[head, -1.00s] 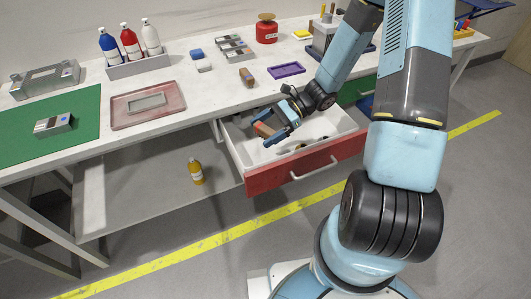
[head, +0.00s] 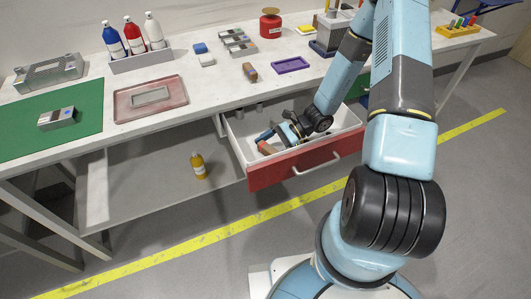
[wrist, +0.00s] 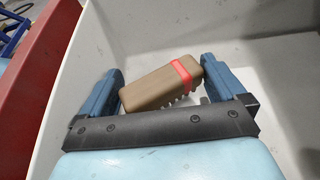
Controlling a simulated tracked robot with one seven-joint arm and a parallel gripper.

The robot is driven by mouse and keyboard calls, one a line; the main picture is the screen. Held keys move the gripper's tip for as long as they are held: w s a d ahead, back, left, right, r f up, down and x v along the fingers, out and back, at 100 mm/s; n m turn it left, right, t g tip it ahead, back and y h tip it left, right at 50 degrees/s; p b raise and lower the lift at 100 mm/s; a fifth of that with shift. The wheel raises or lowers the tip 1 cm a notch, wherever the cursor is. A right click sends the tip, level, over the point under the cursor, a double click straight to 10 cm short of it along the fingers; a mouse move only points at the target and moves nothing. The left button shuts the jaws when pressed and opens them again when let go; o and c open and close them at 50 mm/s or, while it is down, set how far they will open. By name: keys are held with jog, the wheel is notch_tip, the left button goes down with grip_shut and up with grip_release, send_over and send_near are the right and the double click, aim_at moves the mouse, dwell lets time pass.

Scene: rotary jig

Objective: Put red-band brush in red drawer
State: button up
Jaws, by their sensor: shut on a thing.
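The red-band brush (wrist: 150,88) has a brown block body, a red band near its right end and pale bristles below. My gripper (wrist: 161,75) is shut on it, with a blue finger at each end of the brush. In the head view my gripper (head: 266,141) is down inside the open red drawer (head: 305,161), near its left side, and the brush (head: 267,148) shows partly as a brown patch. The drawer has a red front and white inside. I cannot tell whether the brush touches the drawer floor.
Another brown brush (head: 250,72) lies on the bench by a purple tray (head: 291,65). The bench edge runs above the drawer. A yellow bottle (head: 198,166) stands on the lower shelf.

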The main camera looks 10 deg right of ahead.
notch_tip(320, 180, down, 2)
jog(key=shift+f, duration=0.1)
jog(key=o, duration=0.7)
jog(key=shift+c, duration=0.2)
jog(key=v, duration=1.2)
